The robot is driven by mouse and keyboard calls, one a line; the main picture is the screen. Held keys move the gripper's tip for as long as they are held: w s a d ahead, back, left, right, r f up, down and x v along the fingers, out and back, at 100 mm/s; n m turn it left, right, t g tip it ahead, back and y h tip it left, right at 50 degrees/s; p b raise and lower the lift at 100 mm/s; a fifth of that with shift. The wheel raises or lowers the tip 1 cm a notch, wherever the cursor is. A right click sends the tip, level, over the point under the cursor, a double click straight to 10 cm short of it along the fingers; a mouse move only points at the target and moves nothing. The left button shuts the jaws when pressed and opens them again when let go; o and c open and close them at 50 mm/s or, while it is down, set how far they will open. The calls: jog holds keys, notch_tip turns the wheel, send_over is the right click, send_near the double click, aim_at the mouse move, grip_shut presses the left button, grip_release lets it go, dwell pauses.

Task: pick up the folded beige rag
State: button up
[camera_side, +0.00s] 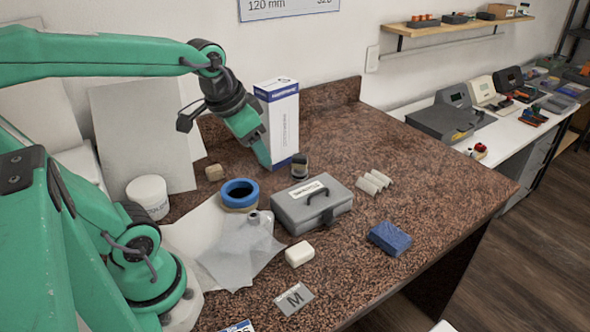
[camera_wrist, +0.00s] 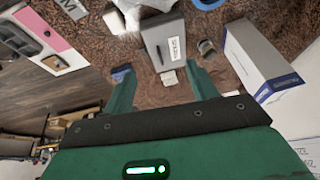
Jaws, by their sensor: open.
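The beige rag (camera_side: 374,182) lies on the speckled brown worktop to the right of the grey toolbox, showing ridged, rounded folds. In the wrist view the rag (camera_wrist: 168,78) shows between my two fingers, beyond them on the worktop. My gripper (camera_side: 264,160) is open and empty, raised in front of the tall white-and-blue box, to the left of the rag and apart from it. In the wrist view both green fingers of my gripper (camera_wrist: 162,80) are spread wide.
The grey toolbox (camera_side: 312,204) stands close to the rag's left. A dark-lidded jar (camera_side: 300,166), the tall box (camera_side: 281,120) and a blue tape roll (camera_side: 240,193) are near my gripper. A blue sponge (camera_side: 389,238) and white block (camera_side: 299,253) lie nearer the front. The worktop right of the rag is clear.

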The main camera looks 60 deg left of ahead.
jog(key=w+a+f+g, duration=0.2)
jog(key=w+a, duration=0.2)
jog(key=a, duration=0.4)
jog(key=m+g, duration=0.1)
jog(key=g, duration=0.2)
send_over(213, 168)
jog(key=shift+h, duration=0.4)
jog(key=f, duration=1.4)
jog(key=shift+w+d, duration=0.15)
jog(key=shift+d, duration=0.1)
jog(key=shift+a+f, duration=0.3)
jog(key=shift+f, duration=0.1)
jog(key=shift+d+f, duration=0.15)
jog(key=shift+f, duration=3.6)
jog(key=c, duration=1.1)
